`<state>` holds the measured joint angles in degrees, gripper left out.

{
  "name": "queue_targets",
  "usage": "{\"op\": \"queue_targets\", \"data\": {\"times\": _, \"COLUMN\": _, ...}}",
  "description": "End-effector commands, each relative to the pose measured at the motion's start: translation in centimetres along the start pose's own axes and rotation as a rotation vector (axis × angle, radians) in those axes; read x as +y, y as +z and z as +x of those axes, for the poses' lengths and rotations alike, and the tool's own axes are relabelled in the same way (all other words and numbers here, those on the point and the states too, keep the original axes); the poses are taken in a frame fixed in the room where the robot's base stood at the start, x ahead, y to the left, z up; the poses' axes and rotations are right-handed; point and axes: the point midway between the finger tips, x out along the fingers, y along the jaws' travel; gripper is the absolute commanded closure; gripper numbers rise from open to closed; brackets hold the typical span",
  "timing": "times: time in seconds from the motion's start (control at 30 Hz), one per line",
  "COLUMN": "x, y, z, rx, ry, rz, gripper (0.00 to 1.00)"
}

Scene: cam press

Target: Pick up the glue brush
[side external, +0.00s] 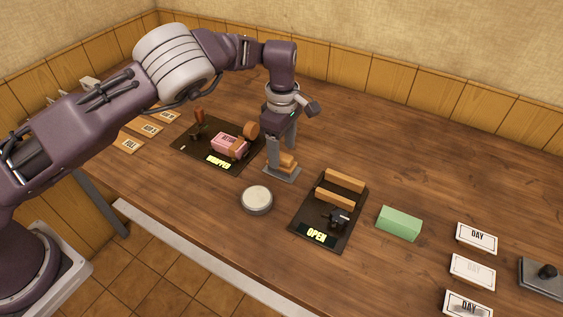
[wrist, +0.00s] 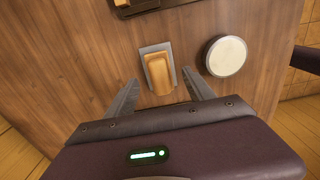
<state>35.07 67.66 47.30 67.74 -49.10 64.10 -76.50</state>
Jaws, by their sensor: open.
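A short tan wooden piece (side external: 288,160), which I take to be the glue brush, sits on a small grey plate (side external: 284,176) near the middle of the table. Its bristles cannot be made out. In the wrist view the wooden piece (wrist: 158,72) lies on the grey plate (wrist: 146,49), ahead of and between my fingers. My gripper (side external: 280,154) points down over it in the side view, with one finger partly hiding it. In the wrist view my gripper (wrist: 160,77) is open, with a finger on either side and nothing held.
A round pale-topped pot (side external: 256,199) stands close by, right of the plate in the wrist view (wrist: 226,56). A dark board with a pink block (side external: 229,144) is left.

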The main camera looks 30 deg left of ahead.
Motion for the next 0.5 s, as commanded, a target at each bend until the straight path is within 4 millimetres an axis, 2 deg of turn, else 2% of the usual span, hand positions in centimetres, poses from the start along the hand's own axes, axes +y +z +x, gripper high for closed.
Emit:
{"op": "queue_targets", "data": {"times": 0.03, "x": -0.1, "y": -0.2, "z": 1.1, "rx": 0.003, "ry": -0.004, "rz": -0.001, "gripper": 0.38}}
{"op": "queue_targets", "data": {"times": 0.13, "x": 0.0, "y": -0.2, "z": 2.6, "rx": 0.001, "ry": -0.002, "rz": 0.0, "gripper": 0.38}}
{"op": "queue_targets", "data": {"times": 0.4, "x": 0.0, "y": -0.2, "z": 3.0, "rx": 0.0, "ry": 0.0, "rz": 0.001, "gripper": 0.38}}
{"op": "queue_targets", "data": {"times": 0.5, "x": 0.0, "y": -0.2, "z": 3.0, "rx": 0.0, "ry": 0.0, "rz": 0.001, "gripper": 0.58}}
